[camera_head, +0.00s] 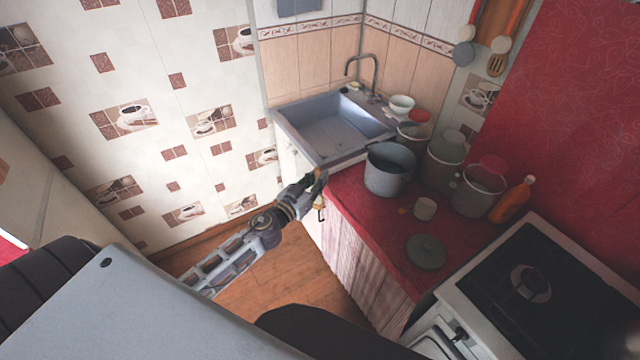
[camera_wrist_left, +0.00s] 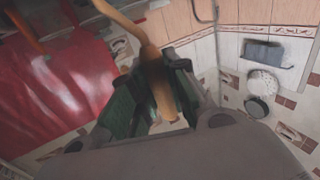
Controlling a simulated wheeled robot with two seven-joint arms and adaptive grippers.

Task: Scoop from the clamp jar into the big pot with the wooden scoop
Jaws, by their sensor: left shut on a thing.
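My left gripper (camera_head: 317,184) is at the front edge of the red counter, beside the sink corner, shut on the wooden scoop. The tan scoop shows as a small piece (camera_head: 320,207) below the fingers. In the left wrist view its handle (camera_wrist_left: 158,82) runs between the dark green fingers (camera_wrist_left: 150,100); I cannot make out the bowl clearly. The big grey pot (camera_head: 388,173) stands open on the counter, right of the gripper and apart from it. A tall grey container (camera_head: 443,165) behind it may be the clamp jar; I cannot tell. My right gripper is not in view.
A grey pail (camera_head: 478,192), an orange bottle (camera_head: 512,200), a small pale cup (camera_head: 425,208) and a dark round lid (camera_head: 427,251) stand or lie on the counter. The sink (camera_head: 332,128) is left, the stove (camera_head: 545,290) right. Bare counter lies before the pot.

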